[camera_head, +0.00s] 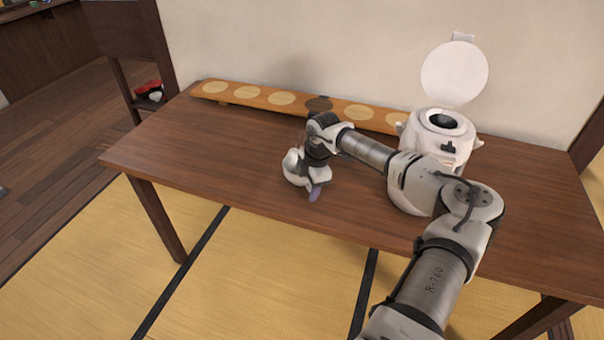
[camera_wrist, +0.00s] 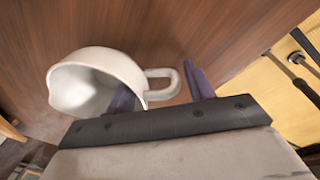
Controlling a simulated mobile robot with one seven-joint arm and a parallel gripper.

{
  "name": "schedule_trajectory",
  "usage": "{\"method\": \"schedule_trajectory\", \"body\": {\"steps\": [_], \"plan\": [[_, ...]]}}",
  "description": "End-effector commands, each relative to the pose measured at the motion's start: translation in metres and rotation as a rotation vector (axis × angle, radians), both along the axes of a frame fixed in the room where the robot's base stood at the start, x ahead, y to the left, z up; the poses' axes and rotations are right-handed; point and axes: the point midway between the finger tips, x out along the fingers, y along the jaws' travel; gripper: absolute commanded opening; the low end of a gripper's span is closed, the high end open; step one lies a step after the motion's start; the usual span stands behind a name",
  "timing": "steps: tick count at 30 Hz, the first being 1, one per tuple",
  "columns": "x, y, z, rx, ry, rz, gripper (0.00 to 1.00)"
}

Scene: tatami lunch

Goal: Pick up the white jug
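The white jug (camera_wrist: 98,78) is at the left of the wrist view, with its open mouth facing the camera and its handle toward the right. My gripper (camera_wrist: 156,78) is open, with two purple fingers. The left finger overlaps the jug's mouth and the right finger is beyond the handle, so the handle lies between them. I cannot tell whether either finger touches the jug. In the head view my gripper (camera_head: 315,192) is low over the front middle of the wooden table (camera_head: 235,150). There the jug is hard to tell apart from my white hand.
A white rice cooker (camera_head: 440,140) with a raised lid stands at the back right. A long wooden board (camera_head: 240,92) with pale round spots runs along the back by the wall. The table's left part is clear. Tatami mats (camera_head: 250,260) lie below the front edge.

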Motion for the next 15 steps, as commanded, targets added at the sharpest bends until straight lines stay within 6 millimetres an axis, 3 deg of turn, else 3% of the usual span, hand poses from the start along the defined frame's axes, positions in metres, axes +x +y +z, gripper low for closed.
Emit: {"method": "schedule_trajectory", "body": {"steps": [1,10,15], "plan": [[0.0,-0.0001,0.0002,0.0,0.0,0.0,0.46],[-0.0004,0.0,-0.0001,0.0,0.001,0.0,0.07],[-0.0005,0.0003,0.0,0.0,0.001,0.001,0.06]]}}
